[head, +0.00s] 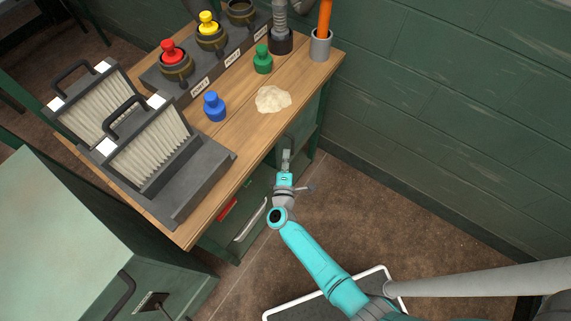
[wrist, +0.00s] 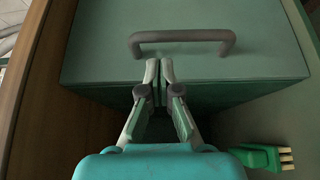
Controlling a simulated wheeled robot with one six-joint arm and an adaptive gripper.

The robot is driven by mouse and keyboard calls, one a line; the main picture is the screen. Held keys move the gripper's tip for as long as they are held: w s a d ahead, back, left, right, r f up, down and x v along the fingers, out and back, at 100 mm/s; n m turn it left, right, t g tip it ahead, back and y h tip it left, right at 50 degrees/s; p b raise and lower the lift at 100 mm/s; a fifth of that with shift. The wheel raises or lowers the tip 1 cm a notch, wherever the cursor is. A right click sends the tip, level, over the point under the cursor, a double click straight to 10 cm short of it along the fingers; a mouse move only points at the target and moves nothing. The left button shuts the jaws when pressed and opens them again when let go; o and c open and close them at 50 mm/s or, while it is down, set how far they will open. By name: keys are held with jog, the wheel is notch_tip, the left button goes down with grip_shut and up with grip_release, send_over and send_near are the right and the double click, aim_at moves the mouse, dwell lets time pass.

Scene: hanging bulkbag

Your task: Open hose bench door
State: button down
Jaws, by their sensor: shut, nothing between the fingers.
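The wooden-topped hose bench (head: 225,180) has a green frame and front. In the wrist view a green door panel (wrist: 90,50) with a grey bar handle (wrist: 182,38) fills the upper part. My gripper (head: 287,148) is beside the bench front, below the top's edge. In the wrist view the fingertips of my gripper (wrist: 159,70) are together, with nothing between them, just below the handle's left part. I cannot tell whether they touch the panel. Dark space shows below the panel's lower edge; how far the door stands open is unclear.
A green brush (wrist: 265,157) lies at lower right in the wrist view. A green cabinet (head: 60,240) stands at left. The floor (head: 400,220) at right is clear.

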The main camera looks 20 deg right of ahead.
jog(key=shift+x, duration=2.2)
jog(key=shift+s+d, duration=0.15)
